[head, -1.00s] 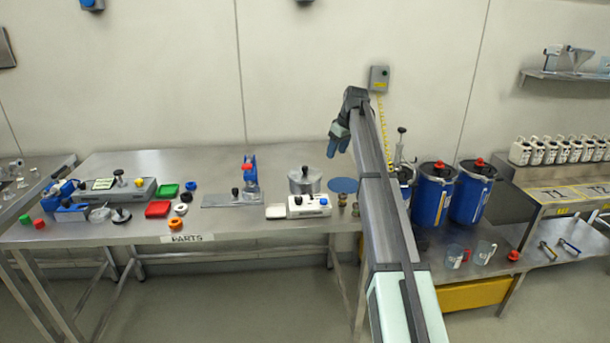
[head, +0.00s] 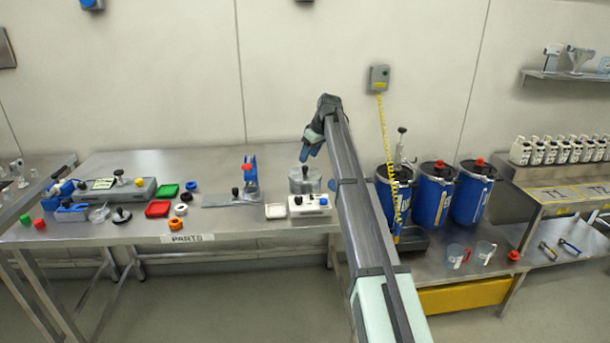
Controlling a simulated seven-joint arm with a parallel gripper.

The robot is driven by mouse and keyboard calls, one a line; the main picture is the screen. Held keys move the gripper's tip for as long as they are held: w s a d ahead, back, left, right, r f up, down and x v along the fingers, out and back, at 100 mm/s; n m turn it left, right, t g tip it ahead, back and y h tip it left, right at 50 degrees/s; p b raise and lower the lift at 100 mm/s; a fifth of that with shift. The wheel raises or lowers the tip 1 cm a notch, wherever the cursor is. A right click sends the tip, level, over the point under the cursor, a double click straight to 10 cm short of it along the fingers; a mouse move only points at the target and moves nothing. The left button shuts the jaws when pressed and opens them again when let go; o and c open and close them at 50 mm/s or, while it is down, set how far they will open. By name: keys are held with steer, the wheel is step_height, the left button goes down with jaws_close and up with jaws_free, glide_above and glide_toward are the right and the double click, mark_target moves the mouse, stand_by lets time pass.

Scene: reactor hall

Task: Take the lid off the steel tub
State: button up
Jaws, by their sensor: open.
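The steel tub (head: 305,185) stands on the steel table near its right part, with its lid on and a dark knob on top. My gripper (head: 306,158) is open and points down just above the lid's knob. A small gap seems to lie between the fingertips and the knob, but at this size I cannot tell it exactly. The fingers hold nothing that I can see.
Blue drums (head: 432,195) stand to the right. My arm hides the table's right end.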

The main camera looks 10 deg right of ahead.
mark_target(305, 166)
steer(key=shift+x, duration=2.65)
steer(key=shift+d, duration=0.15)
jaws_close()
